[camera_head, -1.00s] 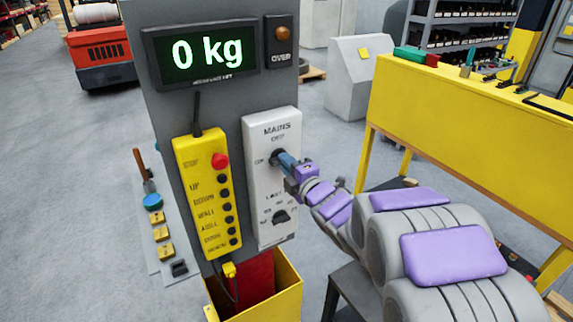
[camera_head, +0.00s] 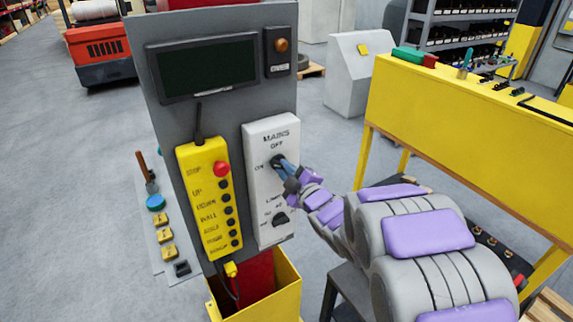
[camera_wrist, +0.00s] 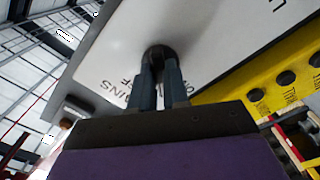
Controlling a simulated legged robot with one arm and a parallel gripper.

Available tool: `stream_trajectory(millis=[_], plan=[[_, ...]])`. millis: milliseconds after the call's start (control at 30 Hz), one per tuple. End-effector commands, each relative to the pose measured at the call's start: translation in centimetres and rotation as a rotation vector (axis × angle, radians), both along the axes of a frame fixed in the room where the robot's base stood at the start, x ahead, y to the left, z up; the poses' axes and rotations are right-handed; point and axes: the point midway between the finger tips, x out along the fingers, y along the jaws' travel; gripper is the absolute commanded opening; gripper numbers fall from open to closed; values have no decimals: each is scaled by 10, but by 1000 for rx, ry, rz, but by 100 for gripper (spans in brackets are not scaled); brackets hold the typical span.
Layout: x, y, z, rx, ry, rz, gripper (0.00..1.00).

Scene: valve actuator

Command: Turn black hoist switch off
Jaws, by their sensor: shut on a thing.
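The black mains switch (camera_head: 276,160) is a rotary knob on the white panel (camera_head: 262,222), below the words MAINS and OFF. My gripper (camera_head: 283,163) is at this knob, its blue-grey fingers shut on it. In the wrist view the two fingers (camera_wrist: 160,80) close on the sides of the black knob (camera_wrist: 158,54). The fingers hide part of the knob, so its exact pointing is hard to read. The display (camera_head: 208,68) above is dark and shows no number.
A second black knob (camera_head: 280,219) sits lower on the white panel. A yellow pendant (camera_head: 209,200) with a red stop button and several black buttons hangs just left. A yellow bin (camera_head: 283,290) stands below. A yellow bench (camera_head: 460,130) stands right of my arm.

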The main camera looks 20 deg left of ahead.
Motion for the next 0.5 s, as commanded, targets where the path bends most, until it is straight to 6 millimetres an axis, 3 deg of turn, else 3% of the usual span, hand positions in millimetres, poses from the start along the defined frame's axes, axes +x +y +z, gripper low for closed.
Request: stream_trajectory(millis=[500], plan=[[-1, 0, -1, 315, 382, -2, 0]])
